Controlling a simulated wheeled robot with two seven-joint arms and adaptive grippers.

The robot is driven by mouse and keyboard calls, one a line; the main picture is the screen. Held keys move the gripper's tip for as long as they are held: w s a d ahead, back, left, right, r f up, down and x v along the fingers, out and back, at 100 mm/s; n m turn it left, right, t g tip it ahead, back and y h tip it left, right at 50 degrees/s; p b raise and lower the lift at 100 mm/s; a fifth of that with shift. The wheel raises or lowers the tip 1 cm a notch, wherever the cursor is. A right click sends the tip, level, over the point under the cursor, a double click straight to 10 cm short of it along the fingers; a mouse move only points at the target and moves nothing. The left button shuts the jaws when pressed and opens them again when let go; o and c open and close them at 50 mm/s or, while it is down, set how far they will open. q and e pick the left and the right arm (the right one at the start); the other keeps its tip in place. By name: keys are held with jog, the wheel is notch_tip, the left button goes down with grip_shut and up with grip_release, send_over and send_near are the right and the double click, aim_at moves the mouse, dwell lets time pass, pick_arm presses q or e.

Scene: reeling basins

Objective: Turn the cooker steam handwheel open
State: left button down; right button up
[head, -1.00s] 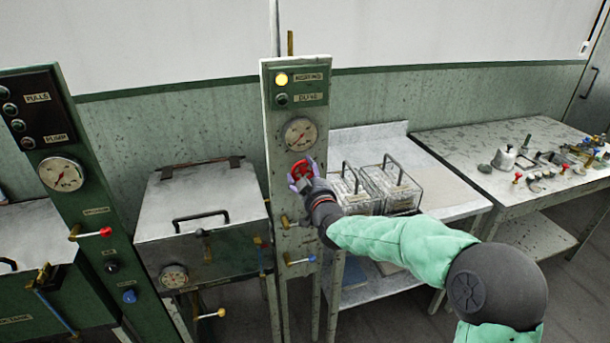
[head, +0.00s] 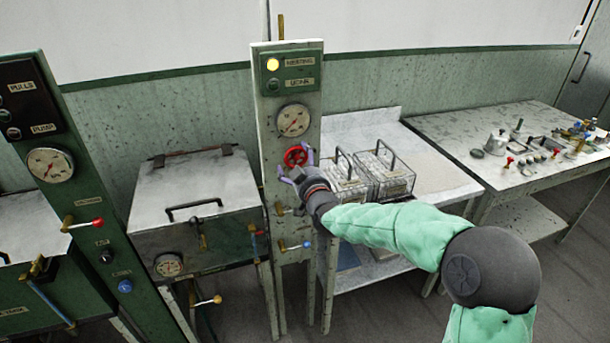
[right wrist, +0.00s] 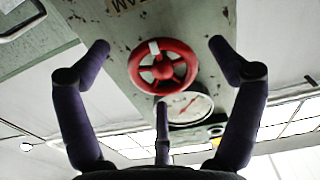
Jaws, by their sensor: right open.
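The red handwheel (head: 295,157) is on the pale panel post (head: 290,230), just below a round gauge (head: 293,120). The handwheel also shows in the right wrist view (right wrist: 163,67), with a white mark on its rim. My right gripper (head: 294,174) is at the handwheel's lower side. In the right wrist view my right gripper (right wrist: 160,50) has its fingers spread wide, one on each side of the handwheel and apart from it. Nothing is held in it. My left gripper is not in view.
A lidded metal cooker (head: 192,190) stands left of the post. A farther table (head: 510,150) carries several small parts.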

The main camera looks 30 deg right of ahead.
jog(key=v, duration=1.1)
jog(key=shift+s, duration=0.25)
jog(key=shift+a, duration=0.15)
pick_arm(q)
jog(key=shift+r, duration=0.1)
